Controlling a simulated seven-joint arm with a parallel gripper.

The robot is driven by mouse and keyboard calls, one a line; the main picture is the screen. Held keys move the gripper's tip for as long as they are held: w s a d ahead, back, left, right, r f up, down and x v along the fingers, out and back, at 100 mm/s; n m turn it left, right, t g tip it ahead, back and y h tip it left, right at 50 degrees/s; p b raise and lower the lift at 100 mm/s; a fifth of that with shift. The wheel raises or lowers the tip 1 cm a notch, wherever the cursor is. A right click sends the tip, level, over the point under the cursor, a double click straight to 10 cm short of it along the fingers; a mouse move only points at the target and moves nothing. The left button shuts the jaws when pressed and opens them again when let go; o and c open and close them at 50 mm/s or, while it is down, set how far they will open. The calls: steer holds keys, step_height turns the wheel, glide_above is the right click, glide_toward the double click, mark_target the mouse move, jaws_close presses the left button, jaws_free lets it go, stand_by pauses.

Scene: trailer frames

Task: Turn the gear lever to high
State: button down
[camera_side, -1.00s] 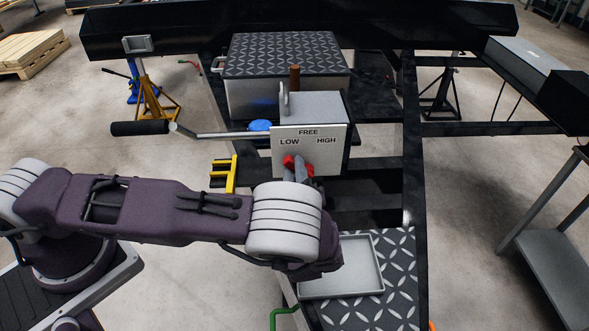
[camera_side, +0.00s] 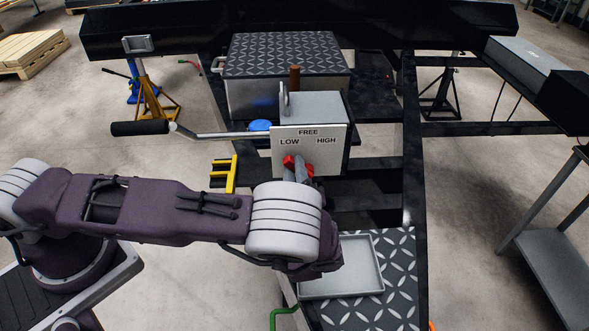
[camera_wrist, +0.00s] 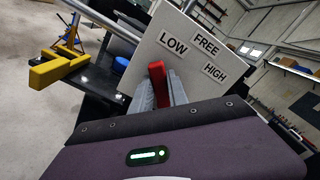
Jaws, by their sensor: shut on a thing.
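The gear box (camera_side: 315,105) has a pale front plate marked LOW, FREE and HIGH (camera_side: 326,140). A red gear lever (camera_side: 289,162) sits low on the plate, its visible part below the LOW label. My gripper (camera_side: 297,172) is shut on the lever in front of the plate. The lever's pivot is hidden by the fingers.
A crank handle (camera_side: 140,128) on a metal rod reaches left from the box. A grey tray (camera_side: 372,262) lies on tread plate below. A yellow bracket (camera_side: 233,175) and black frame beams stand close by. A bench (camera_side: 550,250) is at the right.

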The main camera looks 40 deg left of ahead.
mark_target(322, 158)
steer(key=shift+d+r+m, duration=0.1)
steer(key=shift+m, duration=0.2)
steer(key=m, duration=0.2)
steer(key=w+d+r+m, duration=0.1)
steer(key=m, duration=0.2)
steer(key=w+d+m, duration=0.1)
steer(key=m, duration=0.2)
steer(key=shift+w+d+r, duration=0.1)
steer(key=shift+w+r, duration=0.05)
steer(key=m, duration=0.2)
steer(key=w+d+m, duration=0.1)
steer(key=m, duration=0.1)
steer(key=shift+w+d+f+m, duration=0.1)
steer(key=shift+w+f+m, duration=0.1)
steer(key=shift+m, duration=0.2)
steer(key=shift+w+d+f+m, duration=0.15)
steer(key=shift+d+m, duration=0.05)
steer(key=shift+m, duration=0.55)
steer(key=shift+w+d+f+m, duration=0.15)
steer(key=shift+w+f+m, duration=0.05)
steer(key=shift+m, duration=0.6)
steer(key=shift+w+d+f+m, duration=0.15)
steer(key=shift+d+m, duration=0.05)
steer(key=shift+m, duration=0.55)
steer(key=c, duration=1.3)
jaws_free()
